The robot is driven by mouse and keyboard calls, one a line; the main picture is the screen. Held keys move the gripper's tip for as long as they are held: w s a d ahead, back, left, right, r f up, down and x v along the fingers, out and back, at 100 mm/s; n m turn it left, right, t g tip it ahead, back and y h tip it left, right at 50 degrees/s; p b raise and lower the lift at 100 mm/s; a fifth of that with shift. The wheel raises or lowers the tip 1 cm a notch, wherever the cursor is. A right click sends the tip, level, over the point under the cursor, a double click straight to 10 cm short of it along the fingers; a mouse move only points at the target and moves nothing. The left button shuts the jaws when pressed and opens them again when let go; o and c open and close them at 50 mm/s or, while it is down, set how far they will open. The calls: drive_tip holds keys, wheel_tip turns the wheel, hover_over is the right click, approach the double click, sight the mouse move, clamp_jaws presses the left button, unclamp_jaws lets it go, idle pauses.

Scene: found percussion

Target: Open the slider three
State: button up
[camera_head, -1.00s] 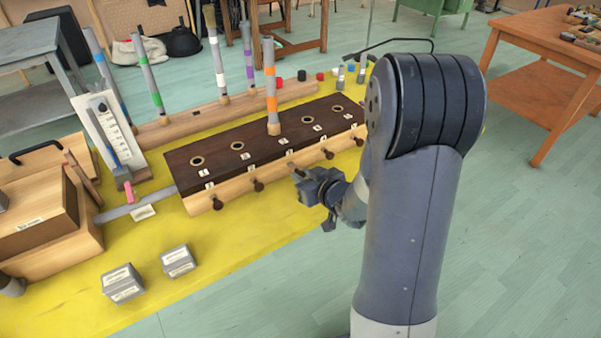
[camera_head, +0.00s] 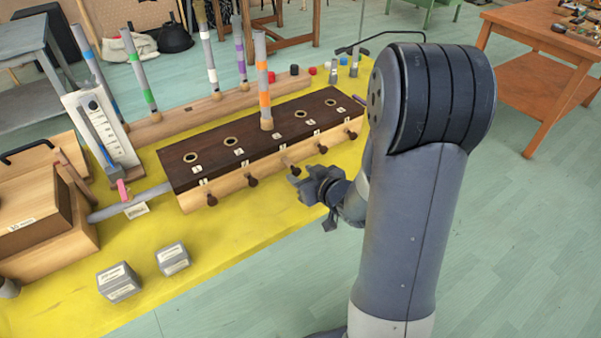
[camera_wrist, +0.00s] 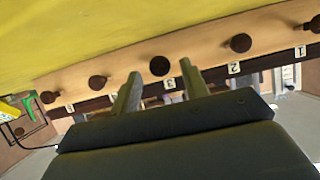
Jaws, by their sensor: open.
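The long slider box (camera_head: 222,183) has a dark top with round holes and a light wood front with a row of dark knobs. Slider three's knob (camera_head: 295,169) is the middle one, and it also shows in the wrist view (camera_wrist: 159,65) beside label 3 (camera_wrist: 170,84). My gripper (camera_head: 299,184) is open and empty, just in front of this knob. In the wrist view my gripper's two fingers (camera_wrist: 162,76) are spread, with the knob between their lines and slightly beyond the tips. I cannot tell whether they touch it.
An orange-banded tube (camera_head: 264,85) stands upright at the box's middle hole. Other banded tubes stand in a wooden rack (camera_head: 180,122) behind. Two grey blocks (camera_head: 118,282) (camera_head: 173,258) lie front left on the yellow tabletop (camera_head: 225,228). Neighbouring knobs (camera_wrist: 238,42) (camera_wrist: 97,82) flank slider three's.

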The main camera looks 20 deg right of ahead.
sight(292, 166)
drive_tip(key=p+v, duration=0.1)
drive_tip(key=v, duration=0.8)
drive_tip(key=shift+s, duration=0.15)
drive_tip(key=x, duration=0.8)
drive_tip(key=b+x, duration=0.1)
drive_tip(key=x, duration=0.3)
drive_tip(key=shift+r, duration=0.35)
drive_tip(key=shift+w+a, duration=0.2)
drive_tip(key=shift+w, duration=0.65)
